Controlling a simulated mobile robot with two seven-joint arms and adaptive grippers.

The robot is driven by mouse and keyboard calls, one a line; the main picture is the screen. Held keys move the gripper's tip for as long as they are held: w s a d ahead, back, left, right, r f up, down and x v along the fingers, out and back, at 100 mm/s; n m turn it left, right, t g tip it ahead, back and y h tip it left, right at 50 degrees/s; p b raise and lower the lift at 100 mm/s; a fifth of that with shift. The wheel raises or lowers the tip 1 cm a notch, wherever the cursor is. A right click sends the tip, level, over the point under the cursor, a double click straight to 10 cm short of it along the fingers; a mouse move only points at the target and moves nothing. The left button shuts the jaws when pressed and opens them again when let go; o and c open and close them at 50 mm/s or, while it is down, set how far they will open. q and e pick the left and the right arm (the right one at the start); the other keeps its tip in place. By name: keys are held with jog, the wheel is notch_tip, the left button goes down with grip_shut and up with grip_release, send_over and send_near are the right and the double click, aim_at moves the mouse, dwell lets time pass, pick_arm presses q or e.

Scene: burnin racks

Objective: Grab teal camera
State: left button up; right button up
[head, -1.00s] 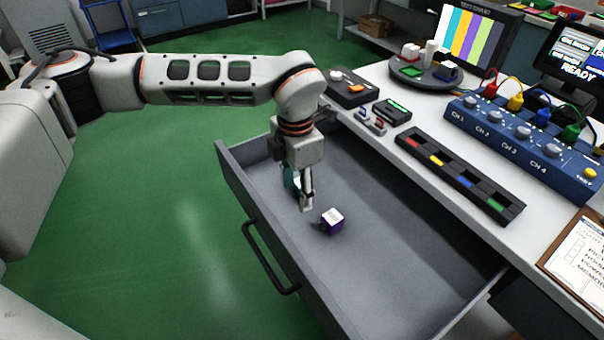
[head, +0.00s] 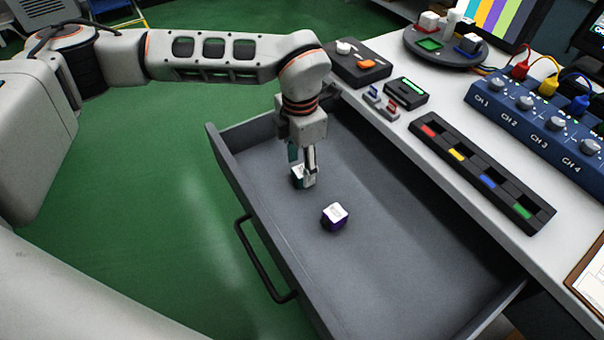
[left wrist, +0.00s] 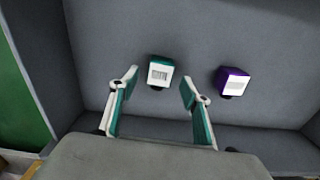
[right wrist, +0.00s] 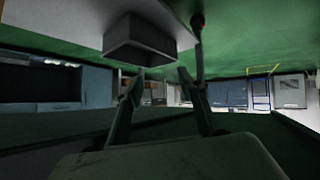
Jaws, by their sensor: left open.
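The teal camera (left wrist: 160,73) is a small cube with a white label on top, lying in the open grey drawer. In the head view the teal camera (head: 298,178) shows partly behind my left gripper (head: 304,170). My left gripper points down into the drawer. In the left wrist view the left gripper (left wrist: 158,85) is open, with the teal camera between and just beyond its fingertips, not clasped. A purple camera (head: 335,216) with a white label lies in the drawer nearby, and right of the teal one in the left wrist view (left wrist: 233,82). My right gripper (right wrist: 157,80) is open and empty.
The drawer (head: 400,240) is pulled out, its walls around both cameras. The bench (head: 440,105) above it holds a strip with coloured slots (head: 480,172), a blue channel box (head: 540,125) and a round turntable (head: 455,45). The drawer's near end is bare.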

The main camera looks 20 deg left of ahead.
aim_at(301, 171)
pick_arm(q)
notch_tip(301, 171, down, 3)
jog(key=shift+f, duration=0.1)
jog(key=shift+r, duration=0.2)
jog(key=shift+c, duration=0.3)
jog(key=c, duration=1.2)
jog(key=shift+r, duration=0.1)
